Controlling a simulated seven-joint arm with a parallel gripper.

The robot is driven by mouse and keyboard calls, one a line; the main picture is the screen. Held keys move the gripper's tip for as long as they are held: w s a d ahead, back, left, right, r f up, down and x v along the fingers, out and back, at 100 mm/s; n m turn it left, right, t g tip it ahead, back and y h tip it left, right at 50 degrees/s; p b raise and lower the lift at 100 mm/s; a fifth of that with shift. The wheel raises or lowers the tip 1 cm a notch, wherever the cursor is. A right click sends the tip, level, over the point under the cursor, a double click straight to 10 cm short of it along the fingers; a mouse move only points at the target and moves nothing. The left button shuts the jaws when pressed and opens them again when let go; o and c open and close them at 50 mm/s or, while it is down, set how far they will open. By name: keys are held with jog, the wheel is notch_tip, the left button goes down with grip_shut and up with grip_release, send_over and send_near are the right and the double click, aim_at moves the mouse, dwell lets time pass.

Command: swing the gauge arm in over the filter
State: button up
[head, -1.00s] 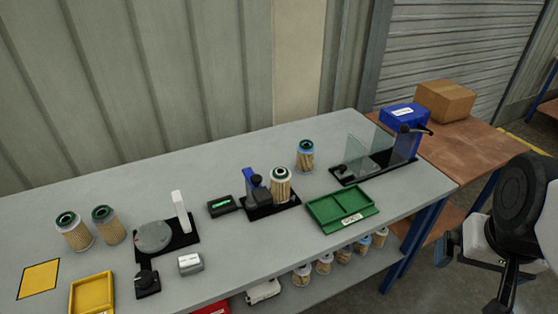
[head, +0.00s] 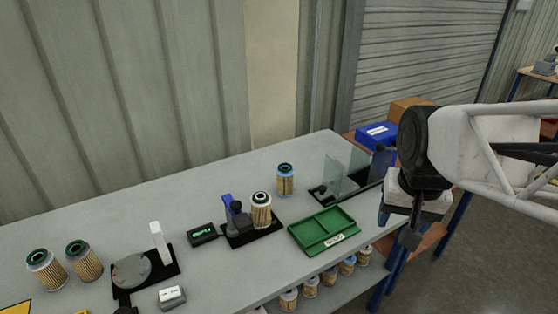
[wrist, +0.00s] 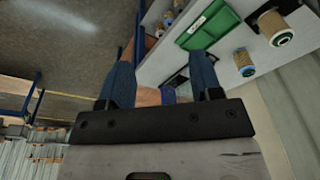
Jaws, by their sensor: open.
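The gauge stands mid-bench in the head view on a black base (head: 240,238). It has a blue post (head: 227,206) with a dark gauge arm (head: 239,218) at its side. A pleated filter (head: 261,212) with a green-rimmed top stands upright on the base, just right of the post. The arm appears beside the filter, with the filter's top uncovered. My gripper (head: 407,236) is off the bench's right front edge, away from the gauge. In the wrist view my gripper (wrist: 162,88) shows two blue fingers apart, with nothing held between them.
A small display (head: 203,233) sits left of the gauge. A green tray (head: 310,239) and a station with clear panels (head: 340,170) are to the right. A turntable (head: 131,271) and two filters are left.

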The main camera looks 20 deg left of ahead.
jog(key=w+a, duration=0.4)
jog(key=a, duration=0.4)
jog(key=w+a, duration=0.4)
jog(key=a, duration=0.4)
jog(key=g, duration=0.2)
send_over(236, 204)
notch_tip(236, 204, down, 5)
jog(key=shift+a, duration=0.1)
jog(key=shift+f, duration=0.1)
jog(key=shift+f, duration=3.85)
grip_shut()
